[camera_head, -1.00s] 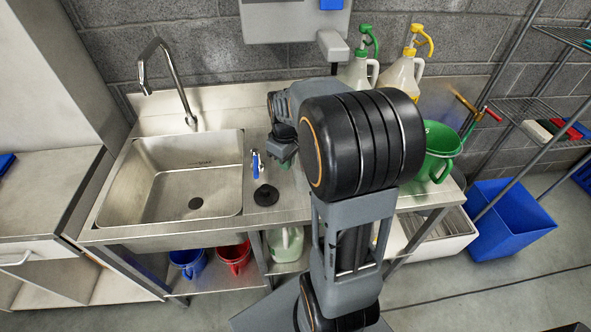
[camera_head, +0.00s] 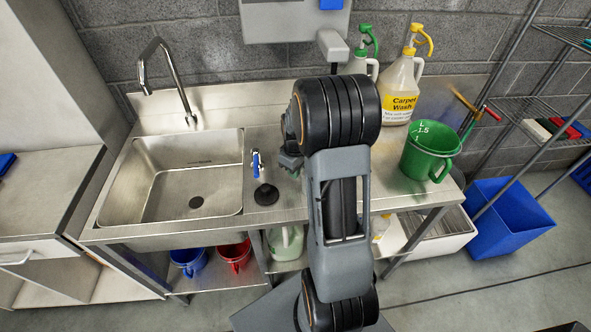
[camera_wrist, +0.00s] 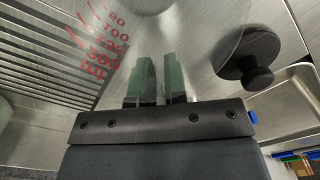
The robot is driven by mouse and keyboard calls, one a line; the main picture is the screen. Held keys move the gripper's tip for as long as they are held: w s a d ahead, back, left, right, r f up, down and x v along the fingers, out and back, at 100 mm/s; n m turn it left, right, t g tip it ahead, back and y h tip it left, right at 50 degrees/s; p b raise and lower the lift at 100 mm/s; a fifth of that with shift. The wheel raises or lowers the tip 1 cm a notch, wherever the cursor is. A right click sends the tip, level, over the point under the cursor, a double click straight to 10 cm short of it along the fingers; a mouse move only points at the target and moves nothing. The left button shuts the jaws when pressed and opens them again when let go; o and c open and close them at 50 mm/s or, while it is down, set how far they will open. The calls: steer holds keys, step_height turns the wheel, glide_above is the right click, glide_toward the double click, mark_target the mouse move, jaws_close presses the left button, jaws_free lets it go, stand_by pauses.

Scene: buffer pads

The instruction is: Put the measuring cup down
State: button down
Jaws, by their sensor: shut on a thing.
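The measuring cup (camera_wrist: 104,42) is clear, with red scale marks and numbers, in the upper left of the wrist view. My gripper (camera_wrist: 158,75) is shut on it, its two greenish fingers close together against the clear wall. In the head view my gripper (camera_head: 291,160) is over the steel counter (camera_head: 290,205), just right of the sink. The cup cannot be made out there, as my arm covers much of that spot. Whether its base touches the counter cannot be told.
Bare counter lies in front.

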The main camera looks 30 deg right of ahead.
steer(key=shift+f, duration=0.1)
steer(key=c, duration=1.2)
jaws_free()
steer(key=shift+o, duration=0.2)
